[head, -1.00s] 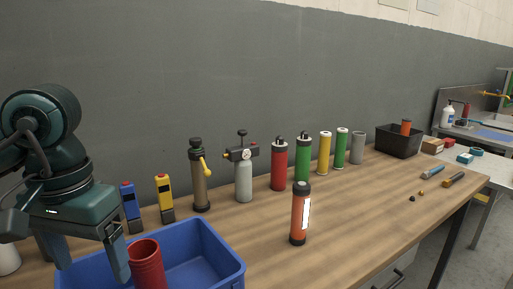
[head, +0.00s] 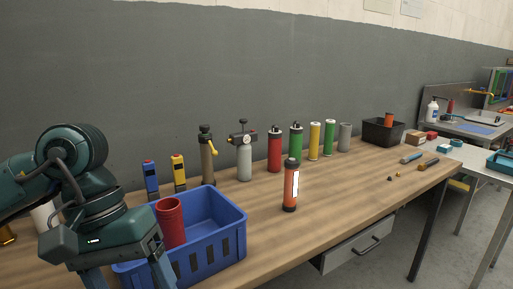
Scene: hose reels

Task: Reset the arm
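My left gripper (head: 124,272) is at the lower left of the head view, in front of the near left side of the blue crate (head: 222,262). Its two fingers are spread apart, with nothing seen between them; the fingertips run to the bottom edge of the picture. A red cylinder (head: 171,222) stands in the crate, a little right of the gripper's fingers. An orange and black cylinder with a white label (head: 290,190) stands upright on the wooden table, right of the crate. My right gripper is not in view.
Along the back of the table (head: 335,201) stand several cylinders, including a red one (head: 274,152) and a green one (head: 296,142). A black bin (head: 383,134) is at the far right end with small tools near it. The table's middle right is mostly clear.

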